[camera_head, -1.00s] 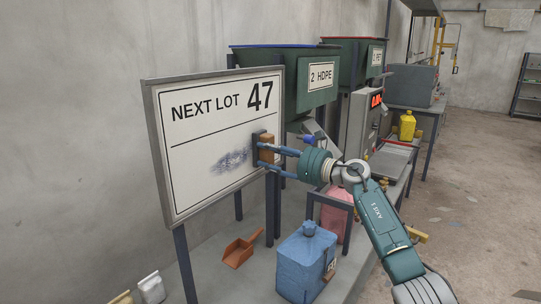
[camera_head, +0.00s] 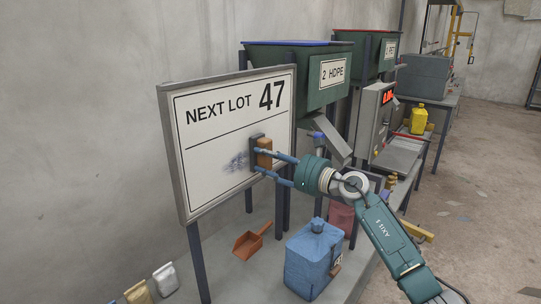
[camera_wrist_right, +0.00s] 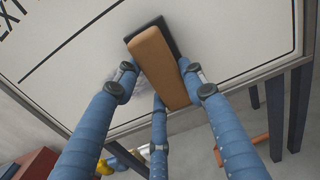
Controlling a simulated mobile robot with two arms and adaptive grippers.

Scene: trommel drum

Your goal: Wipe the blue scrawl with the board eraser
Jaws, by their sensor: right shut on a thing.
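The blue scrawl (camera_head: 235,163) is a smudged patch on the lower half of the white board (camera_head: 205,180), under the ruled line. The board eraser (camera_head: 264,152), brown with a dark pad, is upright against the board at the scrawl's right edge. My right gripper (camera_head: 258,161) is shut on the eraser. In the right wrist view the eraser (camera_wrist_right: 158,66) sits between the blue fingers, its dark pad at the board; part of the scrawl (camera_wrist_right: 139,88) shows beside it, the rest hidden. My left gripper is not in view.
Green bins (camera_head: 296,84) and a scale unit (camera_head: 376,118) are to the right. Pale bags (camera_head: 165,278) lie at lower left.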

